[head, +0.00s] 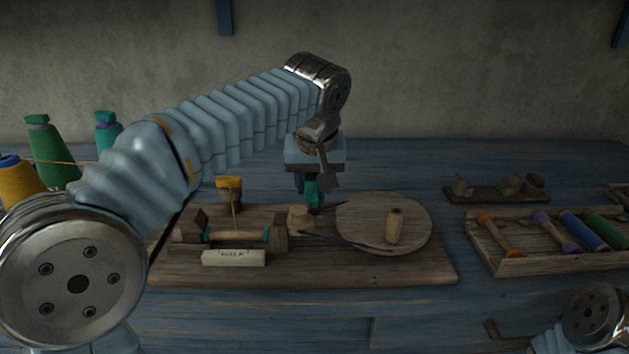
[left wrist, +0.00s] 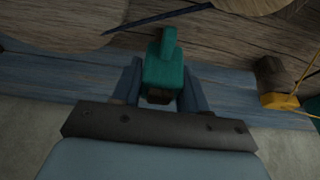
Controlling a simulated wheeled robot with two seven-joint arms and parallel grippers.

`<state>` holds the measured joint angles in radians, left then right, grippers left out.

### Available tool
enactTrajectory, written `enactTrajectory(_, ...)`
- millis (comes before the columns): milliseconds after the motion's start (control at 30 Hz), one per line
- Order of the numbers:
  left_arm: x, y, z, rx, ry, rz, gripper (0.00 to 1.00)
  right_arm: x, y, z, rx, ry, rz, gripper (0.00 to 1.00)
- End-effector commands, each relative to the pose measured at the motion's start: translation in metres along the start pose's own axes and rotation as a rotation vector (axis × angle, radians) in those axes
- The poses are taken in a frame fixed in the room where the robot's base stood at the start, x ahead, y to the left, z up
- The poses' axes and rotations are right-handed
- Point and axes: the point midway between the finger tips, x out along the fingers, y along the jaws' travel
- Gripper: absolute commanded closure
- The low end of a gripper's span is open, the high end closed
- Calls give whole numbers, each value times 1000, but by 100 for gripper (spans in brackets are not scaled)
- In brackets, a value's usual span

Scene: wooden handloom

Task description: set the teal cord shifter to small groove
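The teal cord shifter (head: 313,190) stands at the back of the wooden winder board (head: 350,270), left of a large round disc (head: 360,216). My left gripper (head: 313,178) comes down over it from above. In the left wrist view the teal shifter (left wrist: 163,70) sits between the two blue fingers (left wrist: 160,85). Both fingers lie close against its sides and appear shut on it. The grooves cannot be made out; a dark cord (head: 335,239) runs past the disc. My right gripper is out of view; only part of my right arm shows at the lower right.
A spindle (head: 238,235) between wooden blocks, a yellow guide (head: 229,190) and a lettered block (head: 234,258) are on the board's left. A tray of bobbins (head: 530,264) and a small wooden rack (head: 495,190) stand right. Thread cones (head: 50,155) stand left, partly behind my arm.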

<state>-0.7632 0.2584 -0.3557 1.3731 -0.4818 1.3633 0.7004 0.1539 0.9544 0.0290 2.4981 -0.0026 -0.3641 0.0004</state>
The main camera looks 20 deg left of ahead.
Motion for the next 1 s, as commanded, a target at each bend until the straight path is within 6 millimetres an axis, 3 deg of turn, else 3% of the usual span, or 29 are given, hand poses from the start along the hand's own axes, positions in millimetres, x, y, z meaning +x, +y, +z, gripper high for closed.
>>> enactTrajectory(33,0,0,0,0,0,0,65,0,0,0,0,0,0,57)
enactTrajectory(267,0,0,0,0,0,0,100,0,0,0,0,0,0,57)
enactTrajectory(433,-3,0,-1,0,0,0,100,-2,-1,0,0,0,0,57)
enactTrajectory(667,-23,0,-10,-1,0,0,100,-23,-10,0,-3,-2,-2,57)
enactTrajectory(933,-23,0,-10,-1,8,4,100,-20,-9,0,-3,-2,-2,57)
enactTrajectory(967,-24,0,-10,-1,8,4,52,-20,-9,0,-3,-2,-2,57)
enactTrajectory(1000,-24,0,-10,-1,8,4,46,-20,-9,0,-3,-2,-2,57)
